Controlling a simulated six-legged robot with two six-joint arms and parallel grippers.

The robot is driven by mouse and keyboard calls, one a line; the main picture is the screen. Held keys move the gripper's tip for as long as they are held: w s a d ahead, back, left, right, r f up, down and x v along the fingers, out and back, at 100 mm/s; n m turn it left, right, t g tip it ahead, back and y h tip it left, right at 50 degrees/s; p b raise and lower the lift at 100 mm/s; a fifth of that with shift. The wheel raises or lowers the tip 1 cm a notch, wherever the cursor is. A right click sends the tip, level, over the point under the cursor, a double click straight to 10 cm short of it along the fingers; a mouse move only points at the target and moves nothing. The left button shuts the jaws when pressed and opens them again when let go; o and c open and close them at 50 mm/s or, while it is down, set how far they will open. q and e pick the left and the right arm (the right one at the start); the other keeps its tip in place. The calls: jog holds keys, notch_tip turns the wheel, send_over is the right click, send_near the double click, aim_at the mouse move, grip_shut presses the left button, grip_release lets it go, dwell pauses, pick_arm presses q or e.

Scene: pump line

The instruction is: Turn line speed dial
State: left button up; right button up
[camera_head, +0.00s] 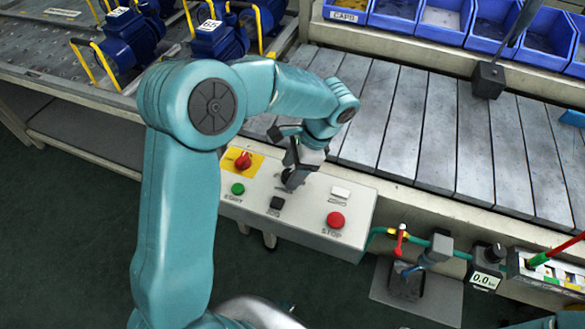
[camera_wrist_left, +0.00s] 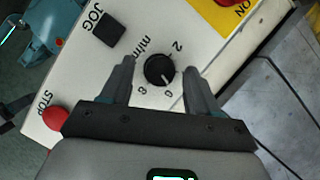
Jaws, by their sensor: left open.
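The line speed dial (camera_wrist_left: 158,70) is a small round black knob with a light pointer mark on the pale control panel (camera_head: 345,195). Printed numbers and partly hidden lettering surround it in the wrist view. My left gripper (camera_head: 292,176) is over the panel; it also shows in the left wrist view (camera_wrist_left: 157,75). Its two fingers are apart, one on each side of the dial, with visible gaps between them and the knob. In the head view the gripper hides most of the dial. My right gripper is not seen.
The slatted conveyor (camera_head: 400,120) runs behind. Blue pumps (camera_head: 130,38) stand back left.

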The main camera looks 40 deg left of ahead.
pick_arm(q)
jog(key=c, duration=1)
jog(key=shift+c, duration=0.2)
